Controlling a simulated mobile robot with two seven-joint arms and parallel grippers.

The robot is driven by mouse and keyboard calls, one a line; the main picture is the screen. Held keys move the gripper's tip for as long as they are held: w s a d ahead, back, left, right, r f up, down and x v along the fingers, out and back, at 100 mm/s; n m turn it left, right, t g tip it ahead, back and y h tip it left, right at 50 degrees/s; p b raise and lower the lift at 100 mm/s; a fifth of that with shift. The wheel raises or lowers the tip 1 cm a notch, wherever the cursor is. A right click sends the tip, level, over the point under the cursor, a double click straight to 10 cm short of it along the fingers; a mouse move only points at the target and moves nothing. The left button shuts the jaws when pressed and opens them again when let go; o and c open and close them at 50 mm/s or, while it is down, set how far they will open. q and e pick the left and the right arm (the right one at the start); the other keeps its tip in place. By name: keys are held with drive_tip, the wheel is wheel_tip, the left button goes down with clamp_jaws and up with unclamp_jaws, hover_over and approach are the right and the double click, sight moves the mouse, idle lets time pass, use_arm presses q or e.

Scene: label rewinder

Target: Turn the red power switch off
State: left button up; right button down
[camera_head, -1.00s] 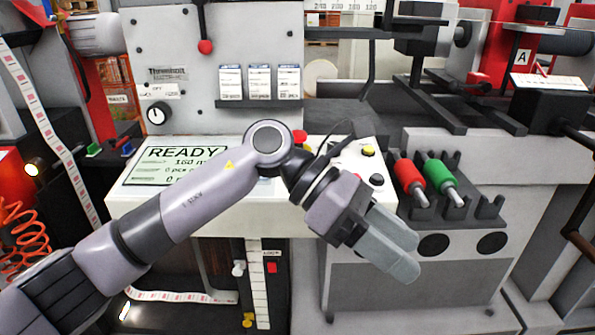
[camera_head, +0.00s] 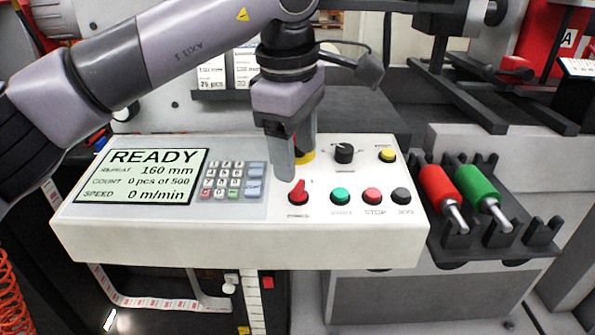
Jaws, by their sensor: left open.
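The red power switch (camera_head: 298,191) is a small red rotary knob at the front of the white control panel (camera_head: 240,238), right of the keypad. Its handle tilts a little to the right of upright, with a mark beside it. My left gripper (camera_head: 287,165) points down from above, its fingertips just over and behind the knob. I cannot tell whether a finger touches it. The gripper is open and holds nothing that I can see. The display (camera_head: 148,177) reads READY, 160 mm, 0 pcs of 500 and 0 m/min. My right gripper is not in view.
Right of the switch are a green button (camera_head: 340,195), a red STOP button (camera_head: 372,195) and a dark button (camera_head: 402,195). Behind them are a black selector knob (camera_head: 344,153) and a yellow button (camera_head: 388,155). A rack at right holds red (camera_head: 438,187) and green (camera_head: 475,186) rollers.

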sight(298, 185)
use_arm(q)
drive_tip(key=f, duration=0.5)
drive_tip(key=shift+w+d+f, duration=0.15)
drive_tip(key=shift+w+f, duration=0.05)
drive_tip(key=shift+w, duration=0.1)
drive_tip(key=c, duration=1.1)
